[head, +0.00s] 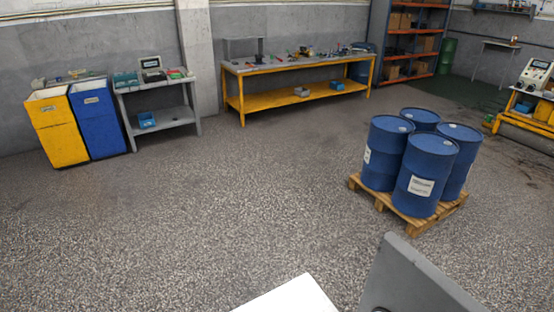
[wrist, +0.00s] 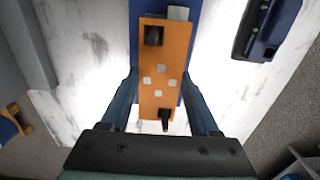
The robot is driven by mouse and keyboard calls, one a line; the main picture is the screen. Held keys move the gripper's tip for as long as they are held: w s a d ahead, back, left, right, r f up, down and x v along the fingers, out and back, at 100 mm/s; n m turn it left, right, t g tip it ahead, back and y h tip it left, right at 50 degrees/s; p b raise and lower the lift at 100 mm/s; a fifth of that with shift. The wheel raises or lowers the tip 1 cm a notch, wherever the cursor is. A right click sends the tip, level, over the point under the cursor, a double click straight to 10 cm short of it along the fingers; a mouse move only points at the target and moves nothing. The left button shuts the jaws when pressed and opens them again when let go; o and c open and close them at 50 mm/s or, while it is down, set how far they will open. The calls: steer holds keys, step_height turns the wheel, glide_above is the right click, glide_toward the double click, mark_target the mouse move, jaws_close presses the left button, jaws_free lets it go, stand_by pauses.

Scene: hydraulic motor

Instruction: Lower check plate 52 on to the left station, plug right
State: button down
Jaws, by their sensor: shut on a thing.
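An orange plate (wrist: 176,62), which I take to be check plate 52, is between the two fingers of my gripper (wrist: 160,88) in the wrist view. No number is readable on it. It carries several pale square marks, a black block (wrist: 153,36) near its far end and a smaller black piece (wrist: 165,114) near its near end. A blue surface (wrist: 137,8) lies under or behind the plate, with a pale tag (wrist: 178,13) beside its far end. I cannot tell whether the plate touches it. The plate and gripper do not show in the head view.
A dark blue fixture (wrist: 262,30) stands to the right on a pale, stained surface (wrist: 85,50). In the head view, blue drums (head: 425,175) stand on a wooden pallet (head: 412,224). A yellow workbench (head: 300,90) and bins (head: 57,128) are along the wall. The middle floor is clear.

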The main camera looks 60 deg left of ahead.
steer(key=shift+f+b, duration=0.35)
steer(key=shift+f, duration=0.25)
stand_by(0.3)
steer(key=shift+c, duration=0.2)
jaws_free()
step_height(320, 180, up, 13)
steer(key=shift+b, duration=0.45)
